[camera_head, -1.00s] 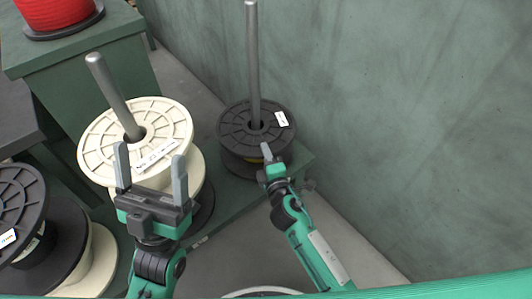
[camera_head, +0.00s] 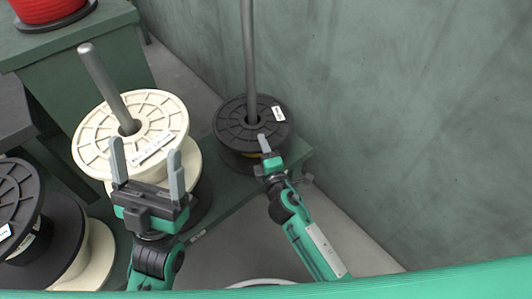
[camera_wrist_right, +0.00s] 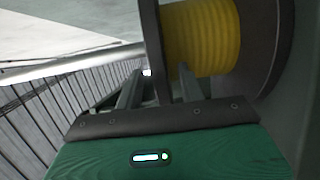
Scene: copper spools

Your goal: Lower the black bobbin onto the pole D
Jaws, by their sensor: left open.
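The black bobbin (camera_head: 236,129), with a white tag on its top flange, is threaded around a tall grey pole (camera_head: 248,60). I cannot read a D on the pole. The bobbin sits low over the green stand; whether its bottom touches is hidden. My right gripper (camera_head: 264,146) is at the bobbin's near rim. In the right wrist view the fingers (camera_wrist_right: 158,85) stand close on both sides of a dark flange, beside yellow winding (camera_wrist_right: 203,35), and appear shut on it. My left gripper (camera_head: 146,166) is open and empty, in front of the cream bobbin.
The cream bobbin (camera_head: 105,122) is around the left pole (camera_head: 103,75). More black and cream spools (camera_head: 102,255) lie at lower left. A red spool (camera_head: 40,8) stands on a green cabinet at upper left. A green wall (camera_head: 400,100) rises close on the right.

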